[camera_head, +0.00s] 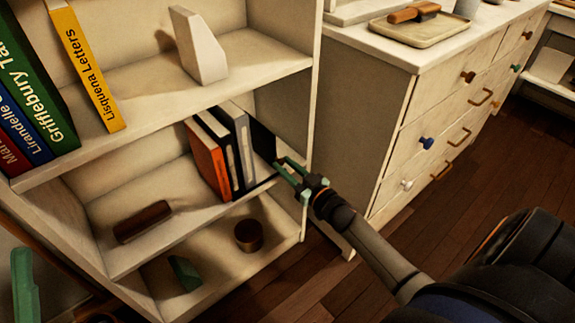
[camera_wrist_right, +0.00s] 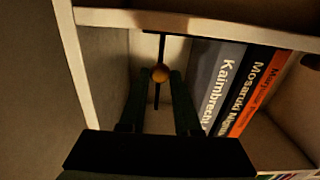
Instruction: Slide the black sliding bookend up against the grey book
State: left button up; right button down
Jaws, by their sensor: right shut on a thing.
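The black sliding bookend (camera_head: 262,141) stands upright on the middle shelf, right of the grey book (camera_head: 237,120). In the right wrist view the bookend (camera_wrist_right: 161,46) shows as a thin black upright with an orange knob (camera_wrist_right: 160,73). A narrow gap separates it from the grey book (camera_wrist_right: 214,80) there. My right gripper (camera_head: 283,168) reaches in from the shelf's front right. Its fingers (camera_wrist_right: 160,87) are shut on the bookend at the knob. A green finger of my left gripper (camera_head: 22,285) shows at the lower left; its opening is unclear.
A black book (camera_head: 215,150) and an orange book (camera_head: 205,163) stand left of the grey one. A brown block (camera_head: 143,222) lies further left. The shelf's right side wall (camera_head: 312,95) is close to my right gripper. A drawer cabinet (camera_head: 400,120) stands to the right.

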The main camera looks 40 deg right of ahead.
jog(key=a, duration=0.2)
jog(key=a+p, duration=0.1)
jog(key=a, duration=0.4)
jog(key=shift+s+f+p, duration=0.1)
jog(key=shift+s+p, duration=0.25)
jog(key=c, duration=0.6)
grip_release()
jog(key=shift+c, duration=0.2)
